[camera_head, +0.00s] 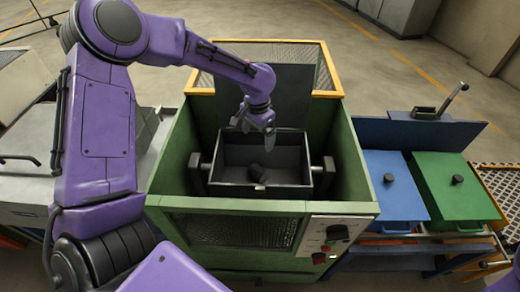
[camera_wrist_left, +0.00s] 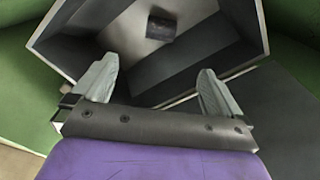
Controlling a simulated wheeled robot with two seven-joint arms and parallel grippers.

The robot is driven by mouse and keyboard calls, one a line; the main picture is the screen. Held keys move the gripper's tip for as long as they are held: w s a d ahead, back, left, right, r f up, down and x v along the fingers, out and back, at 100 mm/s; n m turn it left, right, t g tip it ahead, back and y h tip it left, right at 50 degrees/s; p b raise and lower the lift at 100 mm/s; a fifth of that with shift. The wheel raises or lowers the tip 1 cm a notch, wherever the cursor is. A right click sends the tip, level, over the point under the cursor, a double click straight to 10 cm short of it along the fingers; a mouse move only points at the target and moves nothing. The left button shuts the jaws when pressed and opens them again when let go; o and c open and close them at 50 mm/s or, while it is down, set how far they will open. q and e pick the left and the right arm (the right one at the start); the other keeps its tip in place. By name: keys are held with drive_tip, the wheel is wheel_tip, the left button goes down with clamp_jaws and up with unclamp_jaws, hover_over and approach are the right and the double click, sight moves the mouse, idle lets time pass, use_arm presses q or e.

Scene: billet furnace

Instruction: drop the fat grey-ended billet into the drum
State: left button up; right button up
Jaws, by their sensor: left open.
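A short, thick dark billet (camera_head: 257,172) lies on the floor of a dark open box (camera_head: 235,189) hung between two side pivots inside the green machine. The box appears to be the drum. In the left wrist view the billet (camera_wrist_left: 161,26) shows near the top, inside the grey-walled box (camera_wrist_left: 195,82); its end colour is hard to tell. My left gripper (camera_head: 267,130) points down above the back part of the box, apart from the billet. Its two fingers stand wide apart with nothing between them in the left wrist view (camera_wrist_left: 155,82). My right gripper is not in view.
The green housing (camera_head: 347,160) walls the box in, with a yellow-framed mesh guard (camera_head: 322,75) behind. A control panel (camera_head: 333,232) sits at front right. Blue (camera_head: 395,188) and green (camera_head: 452,188) lidded boxes stand to the right. A grey bench (camera_head: 25,185) is at left.

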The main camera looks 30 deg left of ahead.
use_arm(q)
wheel_tip(320, 180, up, 4)
drive_tip(key=shift+r, duration=0.25)
